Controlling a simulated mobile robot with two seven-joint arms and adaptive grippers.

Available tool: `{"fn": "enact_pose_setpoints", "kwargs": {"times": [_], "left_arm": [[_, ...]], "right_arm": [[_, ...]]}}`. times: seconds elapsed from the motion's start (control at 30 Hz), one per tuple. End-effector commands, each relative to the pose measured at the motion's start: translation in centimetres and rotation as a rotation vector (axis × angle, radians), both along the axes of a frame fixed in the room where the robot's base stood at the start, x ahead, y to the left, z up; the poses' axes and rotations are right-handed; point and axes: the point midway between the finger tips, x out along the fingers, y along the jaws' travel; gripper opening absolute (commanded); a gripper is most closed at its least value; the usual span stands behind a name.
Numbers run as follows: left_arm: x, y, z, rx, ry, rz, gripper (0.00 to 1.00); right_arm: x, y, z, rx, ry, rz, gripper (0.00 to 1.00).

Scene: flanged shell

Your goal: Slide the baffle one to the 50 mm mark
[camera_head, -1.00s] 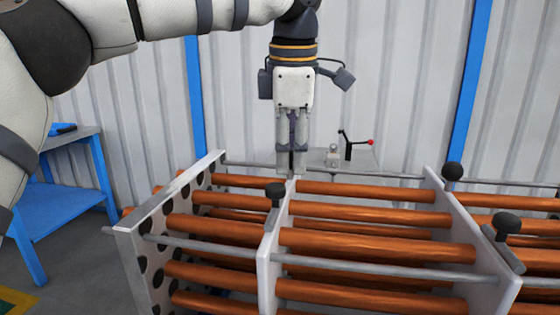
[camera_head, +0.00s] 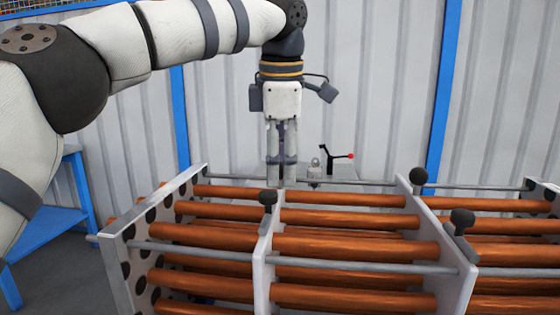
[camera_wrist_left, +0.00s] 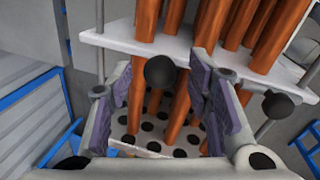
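A white baffle plate (camera_head: 264,262), the first one right of the perforated end plate (camera_head: 120,262), stands upright across the copper tubes. I take it to be baffle one. A black knob (camera_head: 267,197) sits at its near top corner. My left gripper (camera_head: 281,184) points down at the baffle's far top end. In the left wrist view the gripper (camera_wrist_left: 165,98) has its fingers spread, with a black knob (camera_wrist_left: 160,72) showing between them, apart from both pads. A baffle plate (camera_wrist_left: 190,53) and a second knob (camera_wrist_left: 278,105) also show there. No 50 mm mark is readable. My right gripper is out of view.
Several copper tubes (camera_head: 345,246) and a grey rod (camera_head: 350,265) run across the frame. Another baffle (camera_head: 455,285) with knobs stands to the right. A blue table (camera_head: 50,225) stands at left.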

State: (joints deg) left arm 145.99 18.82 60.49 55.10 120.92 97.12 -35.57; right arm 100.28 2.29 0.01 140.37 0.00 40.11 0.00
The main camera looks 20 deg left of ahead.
Motion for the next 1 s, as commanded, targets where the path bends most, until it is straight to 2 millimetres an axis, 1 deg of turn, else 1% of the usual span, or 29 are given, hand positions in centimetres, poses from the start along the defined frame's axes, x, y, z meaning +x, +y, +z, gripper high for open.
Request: {"fn": "enact_pose_setpoints", "kwargs": {"times": [0.07, 0.13, 0.3, 0.4, 0.5, 0.6, 1.0], "left_arm": [[0.0, 0.0, 0.2, 0.0, 0.0, 0.001, 0.46], [-0.1, -0.1, 1.0, 0.0, -0.002, 0.001, 0.46], [-0.8, -0.5, 4.9, -0.002, -0.004, 0.001, 0.46], [-1.0, -0.6, 6.3, 0.0, -0.003, 0.002, 0.46], [-1.2, -0.6, 7.1, -0.001, -0.001, 0.001, 0.46], [-1.3, -0.6, 7.4, 0.0, 0.001, 0.0, 0.46], [-1.3, -0.6, 7.4, 0.0, 0.0, 0.0, 0.46]], "right_arm": [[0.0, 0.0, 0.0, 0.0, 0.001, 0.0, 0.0], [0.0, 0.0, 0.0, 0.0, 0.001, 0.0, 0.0], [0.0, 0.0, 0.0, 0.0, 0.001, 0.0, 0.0], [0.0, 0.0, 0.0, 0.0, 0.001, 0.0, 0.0], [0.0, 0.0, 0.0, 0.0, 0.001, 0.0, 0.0], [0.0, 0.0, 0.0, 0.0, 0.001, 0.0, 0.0], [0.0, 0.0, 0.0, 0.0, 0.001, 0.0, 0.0]]}}
